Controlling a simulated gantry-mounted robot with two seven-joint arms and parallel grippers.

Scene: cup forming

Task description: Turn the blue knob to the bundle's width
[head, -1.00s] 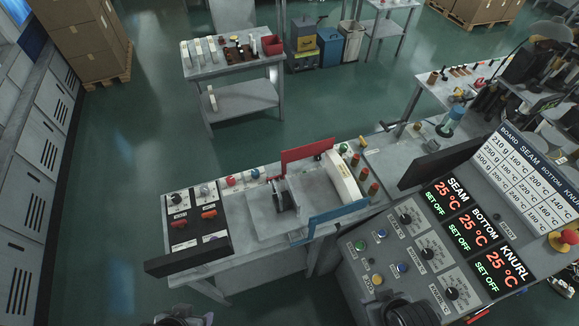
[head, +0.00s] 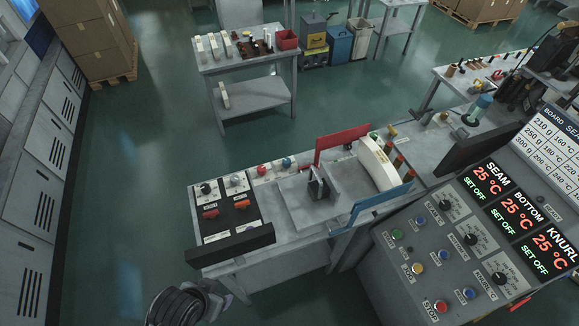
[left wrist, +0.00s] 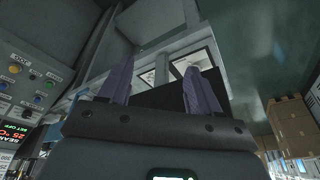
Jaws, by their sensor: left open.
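A blue knob (head: 287,162) sits beside a red knob (head: 262,169) along the back edge of the workbench (head: 225,270). A thick curved white stack (head: 378,163), perhaps the bundle, stands between a red plate (head: 341,146) and a blue plate (head: 384,203) on the bench's right part. In the head view part of my left arm shows at the bottom edge, in front of the bench. In the left wrist view my left gripper (left wrist: 154,84) is open and empty, its two fingers apart below the bench's black front bar (left wrist: 172,96). My right gripper is out of view.
A switch box (head: 223,207) is on the bench's left end. The control panel (head: 450,240) with displays, dials and buttons, some of them blue, stands right of the bench. A black bar (head: 232,244) edges the front. The floor left of the bench is clear.

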